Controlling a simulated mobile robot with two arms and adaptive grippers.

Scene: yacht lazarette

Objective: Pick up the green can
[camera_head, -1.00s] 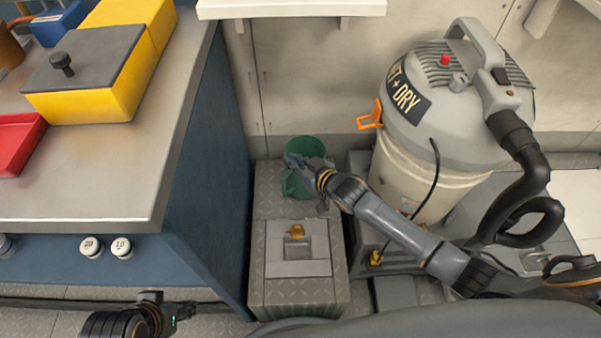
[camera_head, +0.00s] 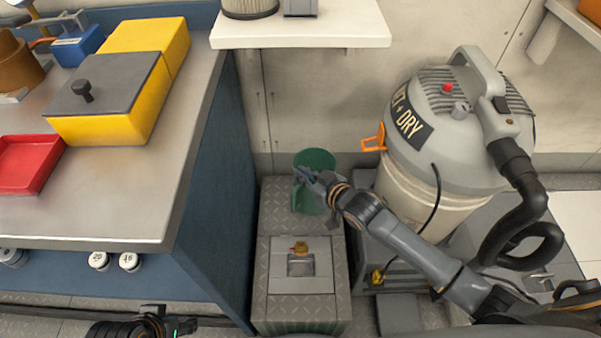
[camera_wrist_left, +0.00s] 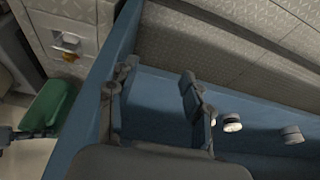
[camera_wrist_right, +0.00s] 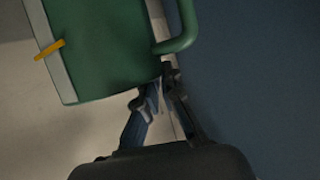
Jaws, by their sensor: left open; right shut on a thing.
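The green can (camera_head: 316,159) is an open-topped vessel with a side handle. It is at the far end of the diamond-plate step, by the wall. My right gripper (camera_head: 304,176) is shut on the can at its edge; the exact grip spot is partly hidden. The right wrist view shows the can (camera_wrist_right: 105,45) large, its handle to the right, and my right fingers (camera_wrist_right: 158,95) against its lower corner. The can (camera_wrist_left: 48,106) also shows in the left wrist view. My left gripper (camera_head: 180,326) is open and empty, low at the blue cabinet front; its fingers (camera_wrist_left: 155,95) stand apart.
A wet-dry vacuum (camera_head: 440,130) with a black hose stands right of the step (camera_head: 262,300). The blue cabinet (camera_head: 215,200) stands close on the left. Its counter holds a yellow box (camera_head: 105,130) and a red tray (camera_head: 28,165). A white shelf (camera_head: 300,30) overhangs the back.

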